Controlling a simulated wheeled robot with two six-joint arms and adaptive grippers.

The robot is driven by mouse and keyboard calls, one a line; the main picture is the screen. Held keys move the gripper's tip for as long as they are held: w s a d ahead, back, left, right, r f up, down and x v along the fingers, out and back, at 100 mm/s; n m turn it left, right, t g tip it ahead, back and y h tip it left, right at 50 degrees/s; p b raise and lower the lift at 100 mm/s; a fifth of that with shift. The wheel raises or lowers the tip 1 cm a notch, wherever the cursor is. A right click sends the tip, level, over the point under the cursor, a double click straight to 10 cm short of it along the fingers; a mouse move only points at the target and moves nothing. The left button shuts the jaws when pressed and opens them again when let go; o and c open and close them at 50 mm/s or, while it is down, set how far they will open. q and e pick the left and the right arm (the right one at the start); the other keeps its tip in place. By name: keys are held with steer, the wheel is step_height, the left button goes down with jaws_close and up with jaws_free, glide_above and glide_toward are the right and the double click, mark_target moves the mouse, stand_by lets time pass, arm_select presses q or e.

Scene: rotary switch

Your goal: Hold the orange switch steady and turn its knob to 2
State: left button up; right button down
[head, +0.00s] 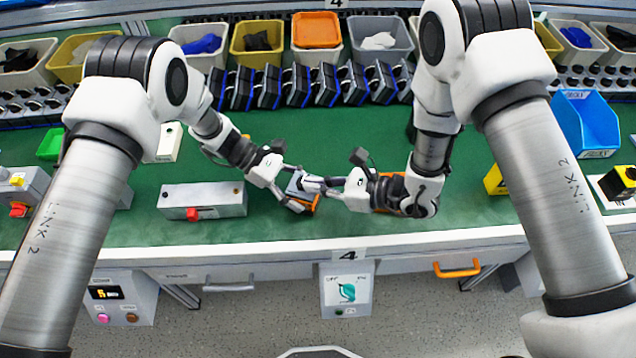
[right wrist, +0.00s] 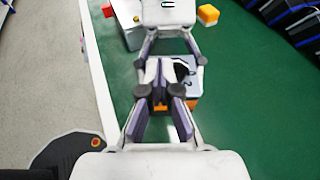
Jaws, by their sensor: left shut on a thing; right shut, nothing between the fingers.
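The orange switch (head: 301,206), a small box with orange sides and a grey face, sits on the green bench top near its front edge. In the right wrist view the switch (right wrist: 191,84) shows a grey face with a dark round knob, partly covered by fingers. My left gripper (head: 295,189) is shut on the switch from the left; its fingers (right wrist: 173,62) straddle the box in the right wrist view. My right gripper (head: 312,183) is shut and empty, with its fingertips (right wrist: 160,68) over the switch beside the knob. Contact with the knob cannot be told.
A grey box with a red button (head: 203,200) stands left of the switch. A row of dark devices (head: 310,86) and several bins (head: 258,42) line the back. A blue bin (head: 582,122) is at right. Open green bench lies behind the grippers.

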steer(key=shift+s+a, duration=0.15)
steer(key=shift+a, duration=0.55)
steer(key=shift+s+a, duration=0.1)
steer(key=shift+a, duration=0.6)
stand_by(0.6)
stand_by(0.3)
steer(key=shift+w+d, duration=0.6)
steer(key=shift+d, duration=0.05)
arm_select(q)
steer(key=o, duration=1.3)
steer(key=shift+c, duration=0.2)
arm_select(e)
steer(key=s+d+r, duration=0.1)
steer(key=s+d, duration=0.1)
steer(key=s, duration=0.4)
steer(key=s+d+r, duration=0.2)
steer(key=s, duration=0.4)
steer(key=shift+s+d, duration=0.4)
arm_select(q)
steer(key=v, duration=1.2)
